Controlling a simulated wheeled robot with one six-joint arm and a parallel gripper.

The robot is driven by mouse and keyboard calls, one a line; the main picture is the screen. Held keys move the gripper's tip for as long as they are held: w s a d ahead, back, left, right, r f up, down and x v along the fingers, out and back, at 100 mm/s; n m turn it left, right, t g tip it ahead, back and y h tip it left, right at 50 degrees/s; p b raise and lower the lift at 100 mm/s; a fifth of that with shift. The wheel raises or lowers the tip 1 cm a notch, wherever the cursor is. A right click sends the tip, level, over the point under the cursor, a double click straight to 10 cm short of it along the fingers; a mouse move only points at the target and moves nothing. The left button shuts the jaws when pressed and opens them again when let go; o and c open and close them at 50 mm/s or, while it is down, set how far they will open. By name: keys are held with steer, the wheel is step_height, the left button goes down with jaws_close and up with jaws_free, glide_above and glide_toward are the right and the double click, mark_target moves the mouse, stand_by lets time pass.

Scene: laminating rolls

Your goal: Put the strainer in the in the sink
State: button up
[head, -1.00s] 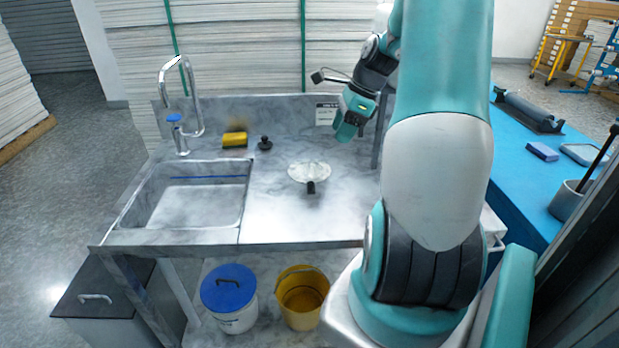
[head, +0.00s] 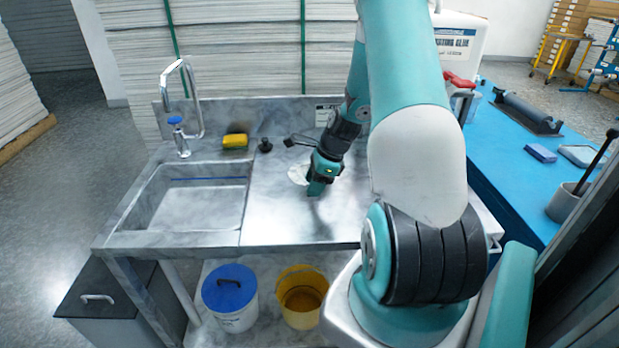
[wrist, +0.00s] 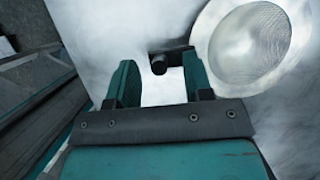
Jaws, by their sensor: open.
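The strainer is a round, shallow mesh dish with a pale metal rim and a short black handle. In the head view only part of its pale rim (head: 297,174) shows on the counter, the rest hidden behind my gripper (head: 316,187). In the wrist view the mesh bowl (wrist: 258,42) lies at upper right and its black handle (wrist: 160,66) is between or just beyond the fingertips. My gripper (wrist: 158,82) is open, with one finger on each side of the handle; I cannot tell whether they touch. The sink (head: 195,200) is an empty grey basin at the counter's left.
A curved faucet (head: 182,105) stands behind the sink. A yellow sponge (head: 235,141) and a black stopper (head: 265,145) sit at the counter's back. The counter between strainer and sink is clear. A blue-lidded bucket (head: 230,297) and a yellow bucket (head: 302,296) stand below.

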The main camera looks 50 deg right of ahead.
steer(key=shift+f, duration=0.2)
jaws_close()
steer(key=shift+r, duration=0.1)
